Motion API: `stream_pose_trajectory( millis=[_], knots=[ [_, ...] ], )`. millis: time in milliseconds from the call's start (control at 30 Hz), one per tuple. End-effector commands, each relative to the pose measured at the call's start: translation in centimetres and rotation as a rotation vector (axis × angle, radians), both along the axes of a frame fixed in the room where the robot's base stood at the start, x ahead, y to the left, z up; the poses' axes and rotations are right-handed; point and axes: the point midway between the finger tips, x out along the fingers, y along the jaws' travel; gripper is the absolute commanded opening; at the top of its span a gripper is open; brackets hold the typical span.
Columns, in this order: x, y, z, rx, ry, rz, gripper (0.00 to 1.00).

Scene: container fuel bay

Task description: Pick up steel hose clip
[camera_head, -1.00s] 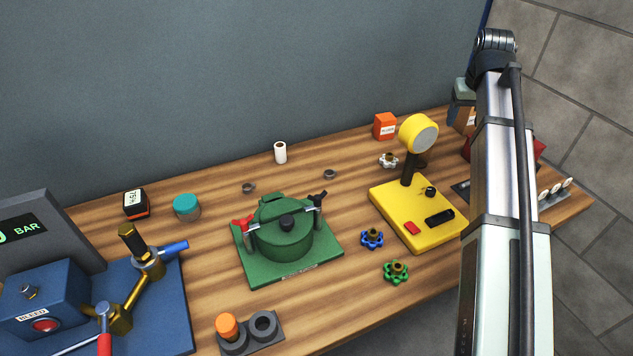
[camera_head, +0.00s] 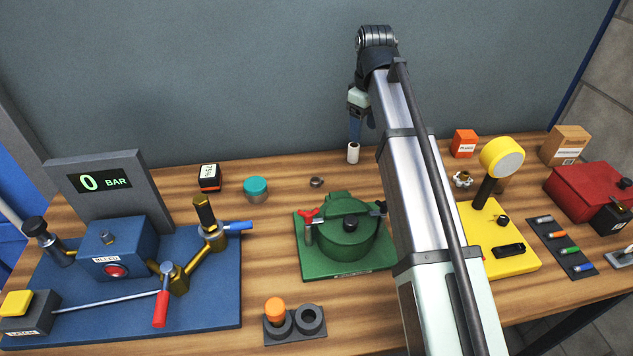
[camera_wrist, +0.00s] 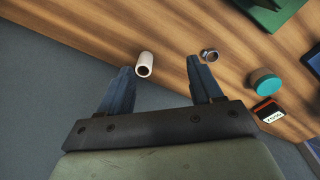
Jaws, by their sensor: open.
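A small grey metal ring (camera_head: 317,182), which looks like a hose clip, lies on the wooden table between the teal-lidded jar and the white roll. In the wrist view the ring (camera_wrist: 210,54) lies just beyond and right of my right-hand finger. My gripper (camera_wrist: 160,65) is open and empty, above the table's back edge. In the head view my gripper (camera_head: 356,122) hangs just above the white roll (camera_head: 353,153). The roll (camera_wrist: 145,64) shows between the fingers in the wrist view. A second similar ring seen earlier does not show now; my arm probably covers it.
A green pot fixture (camera_head: 345,235) stands in front. A yellow stand (camera_head: 500,240) is on the right. The grey wall (camera_head: 250,80) rises behind the table.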

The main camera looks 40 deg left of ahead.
Motion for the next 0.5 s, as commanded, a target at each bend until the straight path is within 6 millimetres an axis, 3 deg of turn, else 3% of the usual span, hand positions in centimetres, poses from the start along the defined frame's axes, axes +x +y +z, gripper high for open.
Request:
stream_pose_trajectory(
  millis=[33, 200, 333, 500],
  knots=[
    [-1.6, 1.9, 0.0, -0.007, 0.007, 0.060, 0.65],
    [-5.9, 6.1, -0.1, -0.024, 0.024, 0.218, 0.65],
    [-7.9, 7.9, -0.1, -0.033, 0.033, 0.291, 0.65],
    [-9.0, 8.6, -0.6, -0.037, 0.037, 0.327, 0.65]
  ],
)
